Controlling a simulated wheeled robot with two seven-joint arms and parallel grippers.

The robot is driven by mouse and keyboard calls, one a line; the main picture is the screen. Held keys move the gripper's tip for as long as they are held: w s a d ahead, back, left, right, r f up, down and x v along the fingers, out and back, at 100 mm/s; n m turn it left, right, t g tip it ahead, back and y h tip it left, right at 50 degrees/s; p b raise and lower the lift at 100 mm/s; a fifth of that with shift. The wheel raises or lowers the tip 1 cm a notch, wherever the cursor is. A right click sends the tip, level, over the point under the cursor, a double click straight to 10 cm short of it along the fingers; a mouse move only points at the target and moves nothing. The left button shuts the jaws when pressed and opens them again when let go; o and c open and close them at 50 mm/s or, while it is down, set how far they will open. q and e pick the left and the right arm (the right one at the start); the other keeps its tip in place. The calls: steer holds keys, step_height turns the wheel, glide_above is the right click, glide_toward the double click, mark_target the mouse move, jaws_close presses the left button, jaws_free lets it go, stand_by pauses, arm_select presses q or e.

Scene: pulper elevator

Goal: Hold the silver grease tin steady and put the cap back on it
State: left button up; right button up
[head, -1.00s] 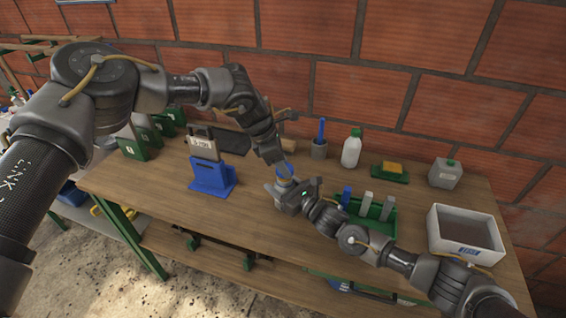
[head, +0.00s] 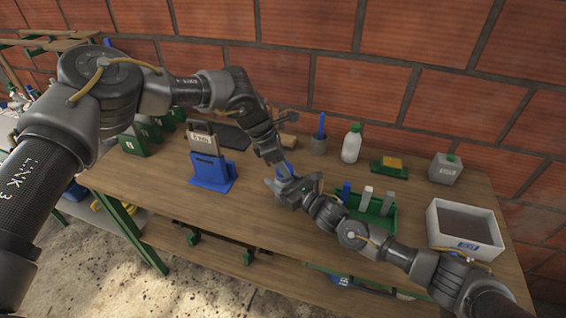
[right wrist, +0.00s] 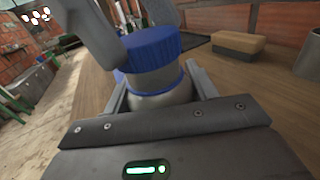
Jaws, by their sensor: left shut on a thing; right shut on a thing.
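The silver grease tin (right wrist: 165,78) stands upright in the right wrist view, with a blue band around its body. My right gripper (right wrist: 160,92) is shut on the tin, one finger on each side. The ribbed blue cap (right wrist: 152,48) is at the top of the tin; I cannot tell whether it is fully seated. My left gripper (right wrist: 128,35) is shut on the cap from above. In the head view, my left gripper (head: 279,166) and right gripper (head: 285,186) meet above the bench, and the cap (head: 286,168) shows as blue between them. The tin is mostly hidden there.
On the wooden bench (head: 240,225), a blue stand (head: 212,172) is to the left. A cup (head: 319,145) stands behind.

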arm_select(q)
steer(key=shift+f, duration=0.5)
arm_select(e)
jaws_close()
arm_select(q)
steer(key=m+g, duration=0.1)
steer(key=m, duration=0.1)
steer(key=m+g, duration=0.1)
steer(key=m, duration=0.4)
steer(key=shift+w+f+g+y, duration=0.1)
steer(key=shift+w+g+y, duration=0.2)
steer(key=shift+g, duration=0.1)
steer(key=m+g, duration=0.1)
steer(key=m, duration=0.1)
steer(key=shift+s+d+m+y, duration=0.1)
steer(key=shift+m+y, duration=0.2)
steer(key=shift+m, duration=0.1)
steer(key=o, duration=0.9)
steer(key=shift+o, duration=0.2)
steer(key=shift+r, duration=0.2)
